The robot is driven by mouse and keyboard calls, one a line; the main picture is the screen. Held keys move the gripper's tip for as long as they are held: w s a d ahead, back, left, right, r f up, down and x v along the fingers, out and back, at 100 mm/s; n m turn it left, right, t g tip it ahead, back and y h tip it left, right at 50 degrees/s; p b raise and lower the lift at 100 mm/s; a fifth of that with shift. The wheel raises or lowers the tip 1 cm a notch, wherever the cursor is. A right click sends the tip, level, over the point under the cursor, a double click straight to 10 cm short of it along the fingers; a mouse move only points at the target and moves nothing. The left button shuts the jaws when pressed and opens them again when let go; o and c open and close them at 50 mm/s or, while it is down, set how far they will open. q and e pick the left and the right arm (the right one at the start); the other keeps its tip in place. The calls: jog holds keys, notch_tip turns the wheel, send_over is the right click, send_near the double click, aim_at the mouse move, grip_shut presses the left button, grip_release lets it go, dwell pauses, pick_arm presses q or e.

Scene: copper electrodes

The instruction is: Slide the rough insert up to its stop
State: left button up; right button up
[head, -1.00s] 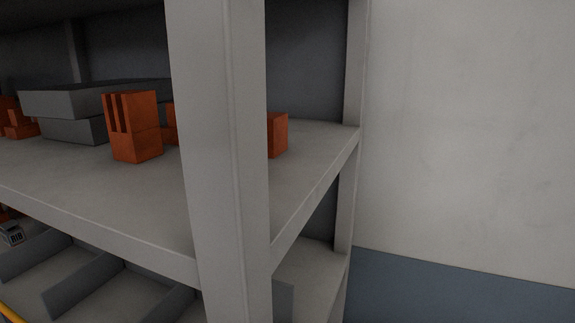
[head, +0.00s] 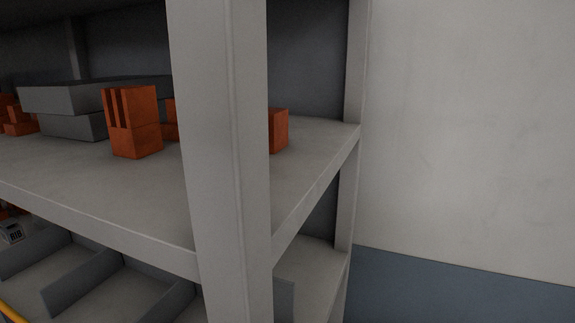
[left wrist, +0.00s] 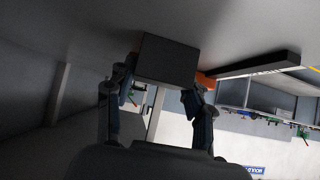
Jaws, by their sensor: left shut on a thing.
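In the left wrist view, my left gripper (left wrist: 157,93) is shut on a dark grey block (left wrist: 167,62), one finger at each side. I cannot tell if this block is the rough insert. A small orange piece (left wrist: 206,80) shows just beyond the right-hand finger, mostly hidden. In the head view, an orange copper block with slots in its upper part (head: 134,122) stands upright on the shelf. Another copper block (head: 281,130) shows partly behind the post. Neither gripper is in the head view, and my right gripper is in no view.
A grey shelf post (head: 222,160) blocks the middle of the head view. Stacked grey blocks (head: 62,102) stand at the shelf's left. Grey dividers (head: 80,280) stand on the level below. The front and right of the upper shelf (head: 310,150) are clear.

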pick_arm(q)
jog(key=shift+w+a, duration=0.25)
jog(key=shift+a, duration=0.4)
jog(key=shift+r, duration=0.15)
jog(key=o, duration=0.8)
jog(key=shift+a, duration=0.1)
jog(key=shift+o, duration=1.4)
